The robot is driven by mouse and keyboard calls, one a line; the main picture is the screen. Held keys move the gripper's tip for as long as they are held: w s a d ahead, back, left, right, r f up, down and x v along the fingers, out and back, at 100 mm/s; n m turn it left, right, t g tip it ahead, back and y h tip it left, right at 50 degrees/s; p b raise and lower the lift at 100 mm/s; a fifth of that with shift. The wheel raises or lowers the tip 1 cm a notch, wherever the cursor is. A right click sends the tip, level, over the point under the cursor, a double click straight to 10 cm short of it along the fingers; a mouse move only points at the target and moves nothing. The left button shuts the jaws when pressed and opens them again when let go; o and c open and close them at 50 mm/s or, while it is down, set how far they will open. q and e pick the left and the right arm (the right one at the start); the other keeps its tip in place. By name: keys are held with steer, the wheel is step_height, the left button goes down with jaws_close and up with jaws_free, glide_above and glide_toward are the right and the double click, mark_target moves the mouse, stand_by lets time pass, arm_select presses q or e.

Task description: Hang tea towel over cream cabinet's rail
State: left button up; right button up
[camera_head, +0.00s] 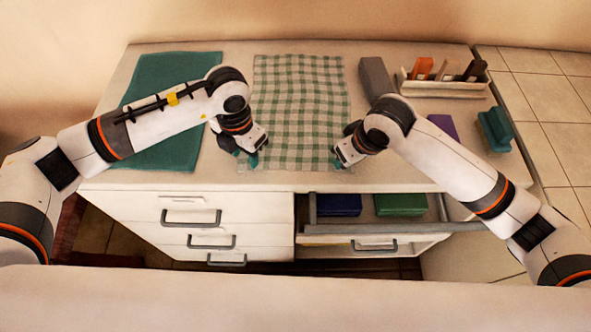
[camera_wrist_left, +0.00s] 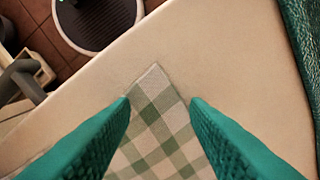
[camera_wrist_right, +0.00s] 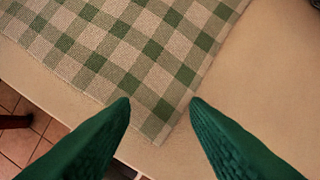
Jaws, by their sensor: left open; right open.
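The green-and-cream checked tea towel (camera_head: 298,105) lies flat on top of the cream cabinet (camera_head: 215,214). My left gripper (camera_head: 250,158) is open at the towel's near left corner. In the left wrist view the towel (camera_wrist_left: 155,125) has that corner between my parted fingers (camera_wrist_left: 160,103). My right gripper (camera_head: 342,161) is open at the near right corner. In the right wrist view the towel (camera_wrist_right: 145,55) has a corner close to the gap between my fingers (camera_wrist_right: 160,103). I cannot tell for sure which bar is the rail.
A right-hand drawer (camera_head: 372,240) is pulled out, with a blue item (camera_head: 338,205) and a green item (camera_head: 400,204) inside. A teal cloth (camera_head: 165,145) lies left of the towel. A grey block (camera_head: 376,78) and a wooden caddy (camera_head: 445,87) stand at right.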

arm_select(q)
steer(key=shift+f, duration=0.15)
arm_select(e)
steer(key=shift+f, duration=0.15)
arm_select(q)
jaws_close()
arm_select(e)
jaws_close()
